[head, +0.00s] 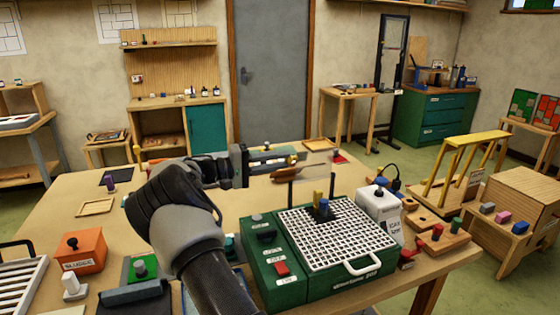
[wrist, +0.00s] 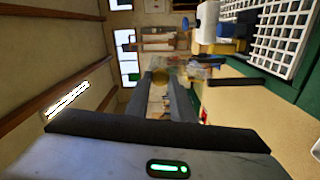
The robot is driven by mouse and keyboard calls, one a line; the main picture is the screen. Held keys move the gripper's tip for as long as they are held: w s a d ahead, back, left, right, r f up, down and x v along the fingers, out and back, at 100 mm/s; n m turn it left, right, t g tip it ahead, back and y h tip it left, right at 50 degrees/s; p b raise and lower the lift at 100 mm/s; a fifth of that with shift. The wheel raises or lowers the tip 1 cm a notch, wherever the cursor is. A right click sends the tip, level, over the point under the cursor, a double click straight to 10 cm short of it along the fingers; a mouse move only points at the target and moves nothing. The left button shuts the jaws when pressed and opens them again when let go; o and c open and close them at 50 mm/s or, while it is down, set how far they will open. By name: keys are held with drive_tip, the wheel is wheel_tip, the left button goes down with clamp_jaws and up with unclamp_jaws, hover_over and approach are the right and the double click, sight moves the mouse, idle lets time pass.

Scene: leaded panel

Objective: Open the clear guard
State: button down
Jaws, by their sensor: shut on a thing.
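The clear guard (head: 312,178) is a thin see-through pane standing up above the green grinder (head: 330,292), near its back edge. In the wrist view it is hard to make out. My gripper (head: 292,162) reaches in from the left to the pane's upper part. In the wrist view its two dark fingers (wrist: 172,92) are close together, with a yellowish-brown rounded piece (wrist: 160,76) at their tips. My gripper is shut on the guard, seemingly at this piece; the exact contact is unclear.
A red switch (head: 282,268) is on the grinder's left panel. An orange box (head: 82,250) sits at the table's left. The tabletop behind my arm is mostly clear.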

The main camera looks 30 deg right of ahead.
idle(0.3)
drive_tip(key=c, duration=1.5)
unclamp_jaws()
drive_tip(key=shift+c, duration=0.2)
drive_tip(key=b+v, duration=0.1)
drive_tip(key=v, duration=1.6)
drive_tip(key=shift+a, duration=0.25)
